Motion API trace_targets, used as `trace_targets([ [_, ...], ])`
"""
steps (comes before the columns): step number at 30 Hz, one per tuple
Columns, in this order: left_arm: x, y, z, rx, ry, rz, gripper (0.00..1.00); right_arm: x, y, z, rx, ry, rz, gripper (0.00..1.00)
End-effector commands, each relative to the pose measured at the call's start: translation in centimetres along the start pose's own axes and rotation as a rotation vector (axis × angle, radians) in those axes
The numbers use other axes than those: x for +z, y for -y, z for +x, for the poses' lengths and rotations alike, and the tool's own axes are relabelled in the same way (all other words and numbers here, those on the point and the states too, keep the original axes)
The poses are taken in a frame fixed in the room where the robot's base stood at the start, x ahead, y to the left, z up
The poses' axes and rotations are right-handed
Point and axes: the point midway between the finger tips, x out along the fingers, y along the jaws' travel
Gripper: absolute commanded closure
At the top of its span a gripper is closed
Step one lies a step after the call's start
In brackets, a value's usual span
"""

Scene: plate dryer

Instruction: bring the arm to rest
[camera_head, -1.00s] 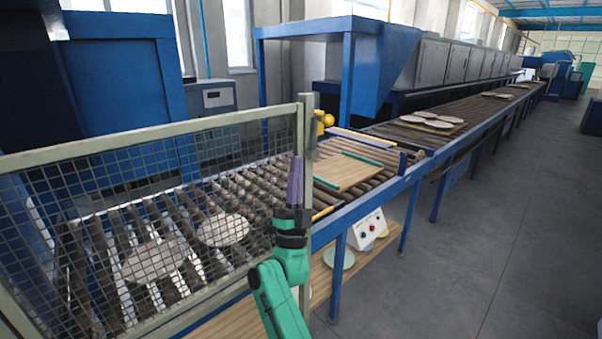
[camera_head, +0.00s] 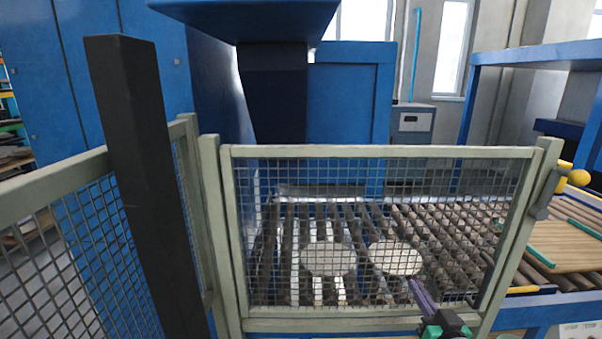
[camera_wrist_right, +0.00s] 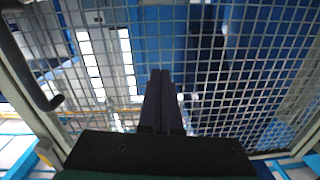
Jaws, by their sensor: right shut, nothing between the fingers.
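My right gripper (camera_head: 420,292) shows at the lower right of the head view, with slim purple fingers and a black and green wrist. Its fingers are shut with nothing between them, and point up and left in front of the lower right of the mesh fence (camera_head: 378,151). In the right wrist view the shut fingers (camera_wrist_right: 161,85) stand upright in the middle, with the mesh behind them. I cannot tell whether the fingers touch the mesh. My left gripper is in no view.
Behind the fence, two round pale plates (camera_head: 328,259) (camera_head: 396,257) lie on the roller conveyor (camera_head: 447,243). At the right are a slatted wooden board (camera_head: 565,246) and a yellow knob (camera_head: 579,178). Another mesh panel (camera_head: 85,240) closes off the left side.

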Motion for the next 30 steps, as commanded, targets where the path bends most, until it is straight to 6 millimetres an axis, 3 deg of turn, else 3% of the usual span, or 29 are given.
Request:
trace_targets([
  [1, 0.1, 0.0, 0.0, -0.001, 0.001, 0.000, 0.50, 3.5, 0.8, -1.5, -0.013, 0.165, -0.033, 1.00],
  [3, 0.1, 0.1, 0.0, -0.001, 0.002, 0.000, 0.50, 7.8, 1.4, -4.1, -0.024, 0.379, -0.073, 1.00],
  [6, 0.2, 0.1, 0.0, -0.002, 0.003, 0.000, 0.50, 12.1, 1.9, -8.1, -0.031, 0.619, -0.118, 1.00],
  [12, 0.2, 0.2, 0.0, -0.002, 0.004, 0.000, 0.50, 17.0, 2.0, -15.9, -0.032, 0.983, -0.187, 1.00],
  [17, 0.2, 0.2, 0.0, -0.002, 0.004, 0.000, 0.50, 18.8, 1.8, -22.1, -0.028, 1.232, -0.232, 1.00],
  [26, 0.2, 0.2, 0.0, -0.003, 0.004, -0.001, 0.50, 29.8, 0.6, -21.4, -0.031, 1.301, -0.235, 1.00],
  [30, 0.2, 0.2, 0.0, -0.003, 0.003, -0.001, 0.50, 36.3, -0.2, -22.4, -0.035, 1.330, -0.237, 1.00],
])
